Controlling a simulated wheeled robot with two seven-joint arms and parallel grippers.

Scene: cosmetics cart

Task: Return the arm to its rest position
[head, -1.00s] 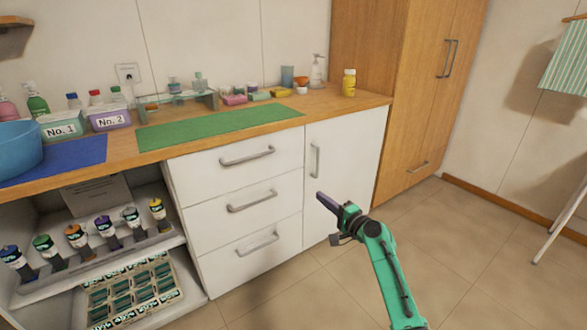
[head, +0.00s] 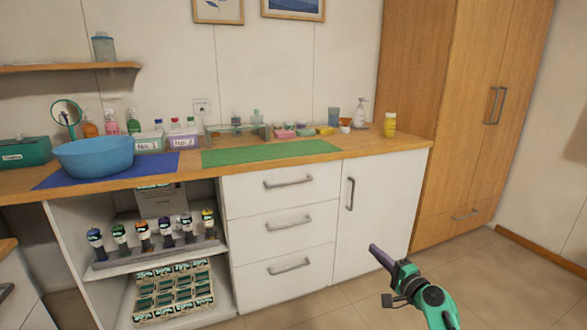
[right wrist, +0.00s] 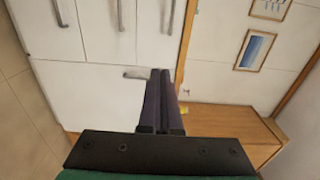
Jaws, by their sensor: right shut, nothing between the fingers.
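My right gripper (head: 377,252) is at the lower right of the head view, in front of the white cabinet door and apart from it. Its dark fingers also show in the right wrist view (right wrist: 160,74), pressed together with nothing between them. The green right arm (head: 437,305) comes in from the bottom edge. My left gripper is not in view.
A wooden counter (head: 370,150) carries a blue basin (head: 95,158), a green mat (head: 270,153) and several bottles. Below are white drawers (head: 285,225) and an open shelf with several tubes. A wooden wardrobe (head: 460,120) stands right. The floor (head: 500,270) at right is clear.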

